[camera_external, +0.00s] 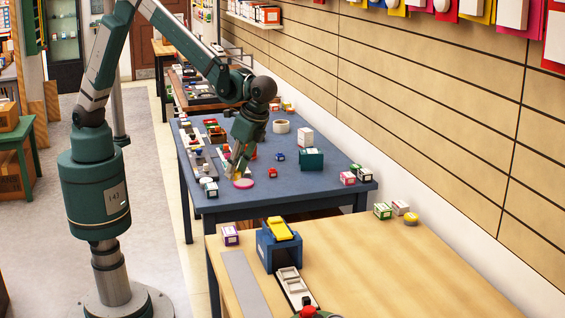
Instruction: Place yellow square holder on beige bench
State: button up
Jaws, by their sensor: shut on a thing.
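My gripper (236,172) points down over the blue table, just above or beside a pink round disc. It is shut on a small yellow thing (231,178), which I take to be the yellow square holder. Its shape is mostly hidden by the fingers, and I cannot tell if it touches the table. The beige bench (400,270) stands in the foreground right, nearer the camera than the blue table.
The blue table (310,190) carries the pink disc (243,184), a green box (311,159) and several small items. A wall runs along the right.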

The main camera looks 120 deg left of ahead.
jog(key=s+a+f+m+y, duration=0.15)
jog(key=s+a, duration=0.35)
jog(key=a, duration=1.3)
jog(key=s+a+r+m, duration=0.1)
jog(key=s+a+m, duration=0.3)
jog(key=a, duration=1.4)
jog(key=s+a+m+t+y, duration=0.1)
jog(key=s+a+m+y, duration=0.15)
jog(key=s+a, duration=2.25)
jog(key=shift+m+h, duration=0.4)
jog(key=shift+m, duration=0.1)
jog(key=f, duration=0.3)
jog(key=d+f, duration=0.1)
jog(key=shift+s+f, duration=0.25)
jog(key=shift+s, duration=0.05)
jog(key=shift+f, duration=3.1)
